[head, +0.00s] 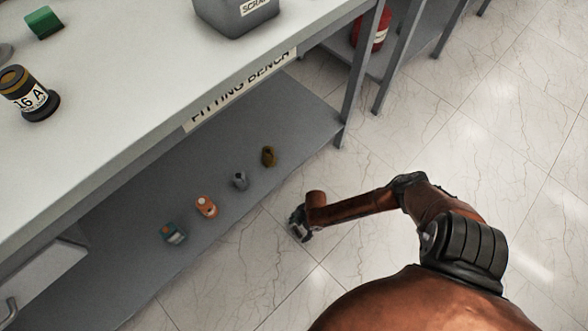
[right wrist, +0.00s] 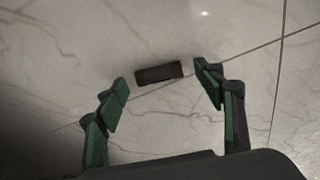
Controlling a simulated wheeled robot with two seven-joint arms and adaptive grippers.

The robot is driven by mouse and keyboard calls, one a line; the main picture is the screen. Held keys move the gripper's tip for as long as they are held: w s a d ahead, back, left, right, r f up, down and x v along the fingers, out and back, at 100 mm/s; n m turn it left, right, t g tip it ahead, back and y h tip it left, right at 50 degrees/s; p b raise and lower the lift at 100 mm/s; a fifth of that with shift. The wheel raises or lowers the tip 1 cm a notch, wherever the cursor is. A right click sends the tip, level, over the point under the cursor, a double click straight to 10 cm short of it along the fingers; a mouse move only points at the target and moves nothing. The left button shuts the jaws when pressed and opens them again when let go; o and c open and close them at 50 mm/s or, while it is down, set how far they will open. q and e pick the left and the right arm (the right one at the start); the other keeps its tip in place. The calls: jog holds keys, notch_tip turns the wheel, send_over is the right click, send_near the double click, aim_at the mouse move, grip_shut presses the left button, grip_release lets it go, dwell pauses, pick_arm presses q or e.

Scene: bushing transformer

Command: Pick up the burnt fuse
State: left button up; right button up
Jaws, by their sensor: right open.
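A dark cylinder, which looks like the burnt fuse (right wrist: 158,74), lies on its side on the tiled floor in the right wrist view. It shows between the tips of my right gripper (head: 299,226), near their far ends. The green-padded fingers are spread apart, with a gap on each side of it. In the head view my right gripper is low over the floor beside the bench, and I cannot make out the dark cylinder there. My left gripper is not in view.
The fitting bench (head: 120,95) carries an upright fuse (head: 30,94) labelled 16 A, a green block (head: 43,22) and a grey bin (head: 236,12). Its lower shelf (head: 215,150) holds several small items. A red cylinder (head: 376,28) stands behind. Floor at right is clear.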

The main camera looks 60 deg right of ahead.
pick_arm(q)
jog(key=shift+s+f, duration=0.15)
pick_arm(e)
jog(key=shift+w+f, duration=0.1)
jog(key=shift+f, duration=0.25)
jog(key=shift+c, duration=0.3)
jog(key=c, duration=1.3)
jog(key=shift+r, duration=0.2)
jog(key=shift+r+p, duration=0.8)
jog(key=shift+r, duration=0.1)
pick_arm(q)
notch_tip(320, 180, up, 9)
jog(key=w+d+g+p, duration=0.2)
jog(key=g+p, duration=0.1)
jog(key=p, duration=0.2)
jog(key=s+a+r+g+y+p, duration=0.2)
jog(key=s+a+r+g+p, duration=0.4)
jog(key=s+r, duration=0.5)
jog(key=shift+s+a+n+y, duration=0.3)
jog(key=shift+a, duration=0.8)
pick_arm(e)
jog(key=s+a+r, duration=0.8)
jog(key=s+r, duration=0.3)
jog(key=shift+s, duration=0.35)
